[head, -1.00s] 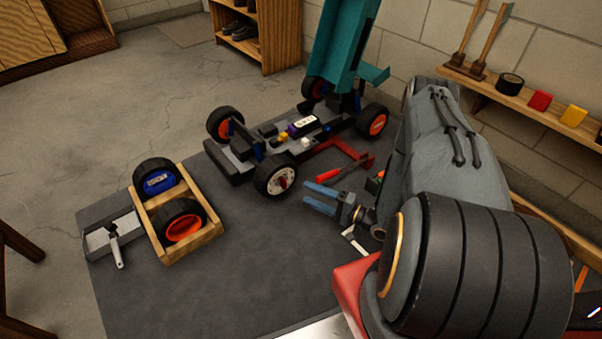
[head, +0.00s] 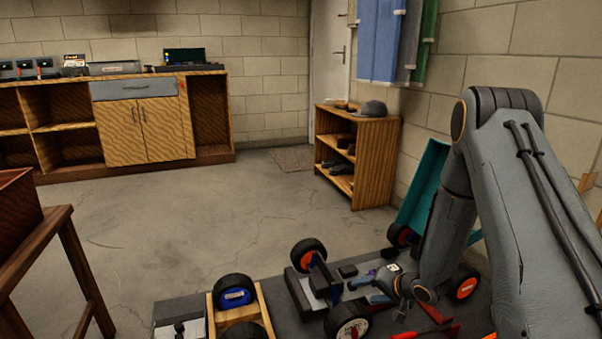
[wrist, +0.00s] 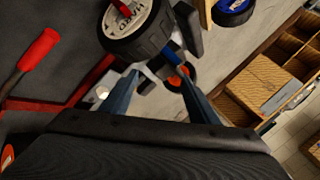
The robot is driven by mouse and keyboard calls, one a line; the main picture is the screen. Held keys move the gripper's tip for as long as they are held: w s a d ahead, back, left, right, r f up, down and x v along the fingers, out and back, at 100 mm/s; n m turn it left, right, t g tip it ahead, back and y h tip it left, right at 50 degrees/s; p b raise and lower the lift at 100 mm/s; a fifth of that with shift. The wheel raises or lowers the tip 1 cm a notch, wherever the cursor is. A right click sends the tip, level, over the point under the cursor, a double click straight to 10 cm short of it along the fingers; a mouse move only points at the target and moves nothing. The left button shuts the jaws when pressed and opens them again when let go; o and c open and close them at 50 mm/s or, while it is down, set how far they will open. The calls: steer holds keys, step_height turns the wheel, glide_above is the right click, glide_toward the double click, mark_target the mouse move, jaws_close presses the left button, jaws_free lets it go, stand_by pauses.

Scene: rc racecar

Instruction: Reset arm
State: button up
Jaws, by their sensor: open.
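My gripper (head: 368,291) is in front of the car's chassis in the head view, its blue fingers pointing left. In the wrist view my gripper (wrist: 160,95) has its two blue fingers spread apart with nothing held between them. The RC car chassis (head: 302,290) sits on the dark mat with its wheels on. Its near wheel (head: 347,324) has a white hub and also shows in the wrist view (wrist: 135,28). The teal body shell (head: 422,188) stands tilted behind the car, partly hidden by my arm.
A wooden crate (head: 211,314) with wheels stands left of the car. A red-handled tool (wrist: 40,48) lies near the chassis in the wrist view. A shoe shelf (head: 378,158) stands by the wall. A wooden table (head: 62,222) is at left. The middle floor is clear.

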steer(key=a+r+n+h, duration=0.3)
steer(key=a+r, duration=0.4)
steer(key=r, duration=0.5)
steer(key=s+a+r+n+g+h+b, duration=0.1)
steer(key=s+a+r+n+g, duration=0.15)
steer(key=s+a+r, duration=0.65)
steer(key=s+a+r+n+g, duration=0.2)
steer(key=s+r, duration=0.1)
steer(key=s, duration=0.8)
steer(key=s+a+r+n+g, duration=0.2)
steer(key=s+a+r+n, duration=0.15)
steer(key=s, duration=0.75)
steer(key=s+a+r+n+g, duration=0.1)
steer(key=s+a+r+n, duration=0.15)
steer(key=s, duration=0.85)
steer(key=d+r+m+p, duration=0.3)
steer(key=d+r+p, duration=0.7)
steer(key=r+p, duration=0.4)
steer(key=d+r+m+h+p, duration=0.1)
steer(key=d+r+m+p, duration=0.3)
steer(key=d+r+p, duration=0.7)
step_height(320, 180, up, 4)
steer(key=p, duration=1.1)
steer(key=shift+w+d+p, duration=0.2)
steer(key=shift+w+p, duration=0.1)
steer(key=shift+p, duration=0.05)
steer(key=shift+r+m, duration=0.1)
steer(key=shift+m, duration=0.15)
